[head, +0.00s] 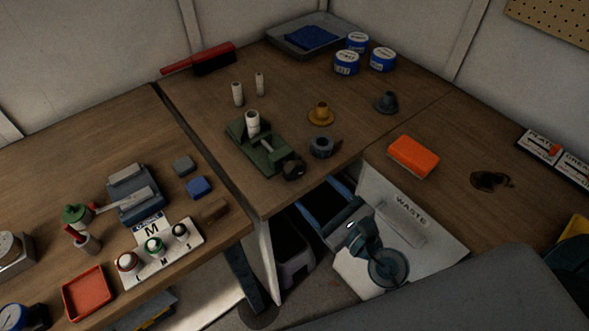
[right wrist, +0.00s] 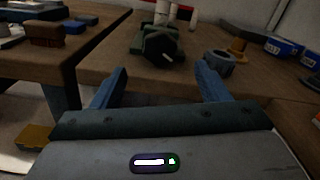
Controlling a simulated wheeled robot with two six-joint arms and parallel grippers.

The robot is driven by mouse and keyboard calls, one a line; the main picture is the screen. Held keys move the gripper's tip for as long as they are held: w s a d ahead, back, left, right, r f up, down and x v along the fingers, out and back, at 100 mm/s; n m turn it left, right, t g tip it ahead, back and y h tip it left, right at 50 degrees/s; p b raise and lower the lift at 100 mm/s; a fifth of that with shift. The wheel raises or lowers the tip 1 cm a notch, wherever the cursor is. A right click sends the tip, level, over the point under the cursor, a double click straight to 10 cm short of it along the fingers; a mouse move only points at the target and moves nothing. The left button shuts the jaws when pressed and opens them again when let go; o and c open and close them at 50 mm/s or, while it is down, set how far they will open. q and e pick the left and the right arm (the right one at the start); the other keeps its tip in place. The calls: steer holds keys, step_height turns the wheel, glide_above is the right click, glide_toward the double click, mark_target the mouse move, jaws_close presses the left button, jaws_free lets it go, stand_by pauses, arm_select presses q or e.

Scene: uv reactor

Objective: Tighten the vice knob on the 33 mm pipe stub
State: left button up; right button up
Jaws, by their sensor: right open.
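The green vice (head: 258,146) stands near the front edge of the middle table. A white pipe stub (head: 252,122) stands upright at its jaws; I cannot tell how firmly it is held. The dark vice knob (head: 293,170) faces the table's front edge. In the right wrist view the knob (right wrist: 167,55) lies ahead, near the middle between my fingers. My right gripper (head: 313,192) is open and empty, just off the table's front edge, apart from the knob. Its two blue fingers also show in the right wrist view (right wrist: 162,68). My left gripper is not in view.
A grey ring-shaped part (head: 321,147) sits right of the vice, with an orange flanged part (head: 320,113) behind. Two more white stubs (head: 237,94) stand behind the vice. The left table holds a labelled stand (head: 190,255). An orange block (head: 413,156) lies on the right table.

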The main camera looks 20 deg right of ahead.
mark_target(297, 174)
steer(key=p+x, duration=0.2)
steer(key=x, duration=0.6)
steer(key=shift+w+a, duration=0.1)
steer(key=shift+w, duration=0.1)
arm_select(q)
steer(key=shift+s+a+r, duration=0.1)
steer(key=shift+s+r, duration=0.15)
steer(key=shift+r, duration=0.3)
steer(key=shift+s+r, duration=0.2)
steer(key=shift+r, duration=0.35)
arm_select(e)
steer(key=shift+w+a, duration=0.1)
steer(key=shift+w, duration=0.25)
steer(key=shift+c, duration=0.2)
steer(key=c, duration=1)
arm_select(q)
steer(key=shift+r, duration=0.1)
arm_select(e)
steer(key=shift+o, duration=0.2)
